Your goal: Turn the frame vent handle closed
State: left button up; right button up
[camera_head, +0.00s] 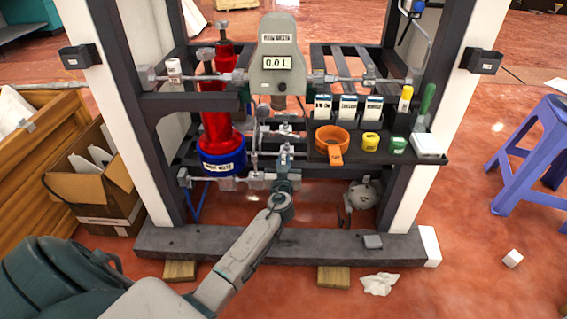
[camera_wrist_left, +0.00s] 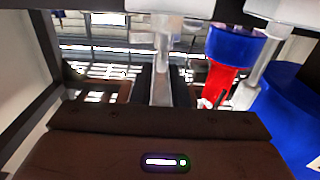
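My left arm reaches in from the lower left in the head view. Its gripper (camera_head: 285,163) is at the small grey valve fittings (camera_head: 286,150) on the lower pipe, low in the middle of the frame. The vent handle cannot be clearly told apart from these fittings. In the left wrist view a pale grey bar (camera_wrist_left: 161,82) stands upright ahead of my gripper, with dark finger-like shapes on both sides. Whether the fingers press on it is not clear. My right gripper is not in view.
The dark frame (camera_head: 300,244) stands around the piping. A red cylinder with a blue base (camera_head: 221,160) is left of my gripper. A shelf (camera_head: 432,158) with an orange ring (camera_head: 331,138), cups and tools is to the right. The meter (camera_head: 278,62) reads 0.0 L.

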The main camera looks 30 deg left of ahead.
pick_arm(q)
grip_shut()
